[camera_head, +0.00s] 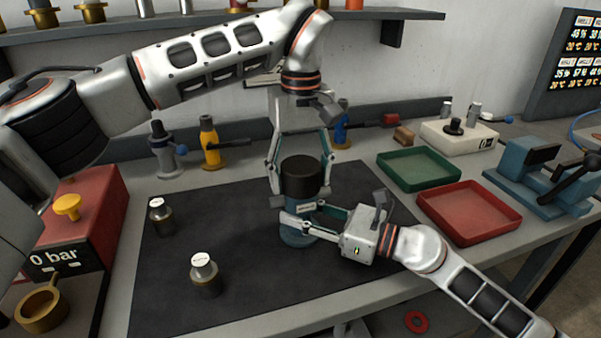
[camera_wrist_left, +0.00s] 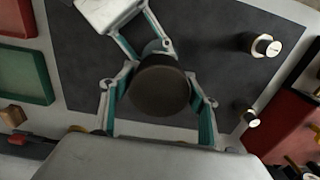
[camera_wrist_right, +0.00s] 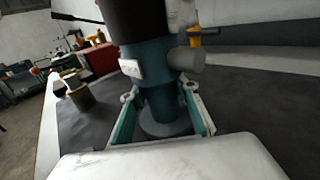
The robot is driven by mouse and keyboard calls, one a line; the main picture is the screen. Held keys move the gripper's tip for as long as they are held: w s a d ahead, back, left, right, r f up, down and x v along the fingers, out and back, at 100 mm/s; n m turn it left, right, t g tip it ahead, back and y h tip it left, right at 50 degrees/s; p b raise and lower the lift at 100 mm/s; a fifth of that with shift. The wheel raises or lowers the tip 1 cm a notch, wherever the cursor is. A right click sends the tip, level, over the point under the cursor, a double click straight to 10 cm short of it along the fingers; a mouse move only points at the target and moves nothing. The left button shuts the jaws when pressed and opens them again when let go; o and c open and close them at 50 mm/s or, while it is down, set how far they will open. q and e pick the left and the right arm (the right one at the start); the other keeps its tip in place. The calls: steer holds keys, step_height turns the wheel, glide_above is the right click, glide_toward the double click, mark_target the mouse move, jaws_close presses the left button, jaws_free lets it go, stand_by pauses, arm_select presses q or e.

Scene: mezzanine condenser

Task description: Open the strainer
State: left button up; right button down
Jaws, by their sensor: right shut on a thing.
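The strainer stands upright on the dark mat, with a blue body (camera_head: 298,234) and a black cylindrical cap (camera_head: 300,174) on top. My left gripper (camera_head: 300,188) points down from above, its fingers on either side of the cap. In the left wrist view the cap (camera_wrist_left: 160,88) sits between the fingers, which look open with small gaps beside it. My right gripper (camera_head: 304,214) comes in from the right, shut on the blue body below the cap. The right wrist view shows the body (camera_wrist_right: 160,100) between its fingers, with a white label and a side port.
Two small metal cylinders (camera_head: 205,277) (camera_head: 160,217) stand on the left of the mat (camera_head: 250,300). A red gauge box (camera_head: 85,220) is at the left. Green (camera_head: 420,186) and red (camera_head: 470,238) trays and a blue vise (camera_head: 540,180) are at the right. Yellow and grey valves stand behind.

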arm_select(q)
steer(key=c, duration=0.7)
arm_select(e)
steer(key=shift+r, duration=0.3)
arm_select(q)
steer(key=shift+o, duration=0.2)
steer(key=n, duration=0.6)
steer(key=shift+a+n, duration=0.1)
steer(key=shift+n, duration=0.3)
arm_select(e)
steer(key=shift+w+d, duration=0.1)
steer(key=shift+w, duration=0.05)
arm_select(q)
steer(key=n, duration=1.5)
steer(key=shift+r, duration=0.1)
steer(key=n, duration=0.7)
steer(key=shift+s+n, duration=0.1)
steer(key=shift+n, duration=0.2)
steer(key=n, duration=1.7)
steer(key=shift+n, duration=0.4)
steer(key=n, duration=0.6)
steer(key=shift+n, duration=0.4)
steer(key=shift+r, duration=0.35)
